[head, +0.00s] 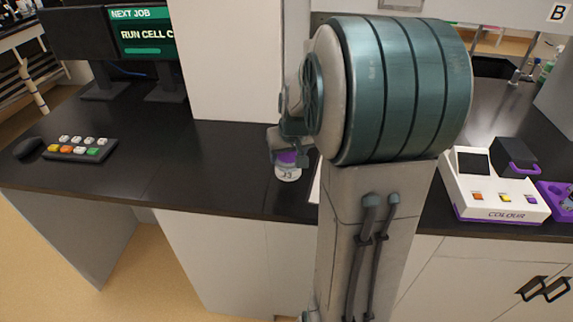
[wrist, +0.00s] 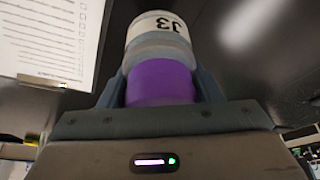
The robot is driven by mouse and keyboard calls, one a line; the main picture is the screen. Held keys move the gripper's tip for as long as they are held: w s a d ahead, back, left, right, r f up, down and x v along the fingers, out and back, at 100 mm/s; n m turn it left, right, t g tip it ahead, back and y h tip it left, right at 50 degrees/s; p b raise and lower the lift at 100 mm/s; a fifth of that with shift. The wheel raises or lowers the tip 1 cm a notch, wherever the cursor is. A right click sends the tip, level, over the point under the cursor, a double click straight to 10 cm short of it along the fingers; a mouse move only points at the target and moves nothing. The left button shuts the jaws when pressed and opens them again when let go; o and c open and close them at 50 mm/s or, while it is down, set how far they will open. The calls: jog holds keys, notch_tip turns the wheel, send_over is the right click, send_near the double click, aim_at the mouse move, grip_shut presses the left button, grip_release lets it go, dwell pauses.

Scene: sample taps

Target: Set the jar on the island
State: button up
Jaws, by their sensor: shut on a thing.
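The jar (head: 288,173) has a purple lid and a white label reading J3. In the wrist view the jar (wrist: 157,45) sits between the two fingers of my gripper (wrist: 160,88), which is shut on its purple lid. In the head view my gripper (head: 287,150) is at the black counter (head: 225,165), right of its middle. The jar is upright there, low over the counter near its front edge. I cannot tell whether its base touches the counter. My arm hides part of the gripper and the counter behind it.
A printed sheet (wrist: 52,40) lies beside the jar. A button pad (head: 78,149) and a mouse (head: 27,147) are at the left, below a monitor (head: 143,35). A white colour device (head: 495,187) stands at the right. The counter left of the jar is clear.

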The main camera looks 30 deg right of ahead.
aim_at(286, 168)
jog(key=shift+a+f, duration=0.2)
jog(key=shift+a, duration=0.1)
jog(key=shift+f, duration=2)
jog(key=shift+f, duration=0.15)
jog(key=o, duration=1.1)
jog(key=shift+c, duration=0.2)
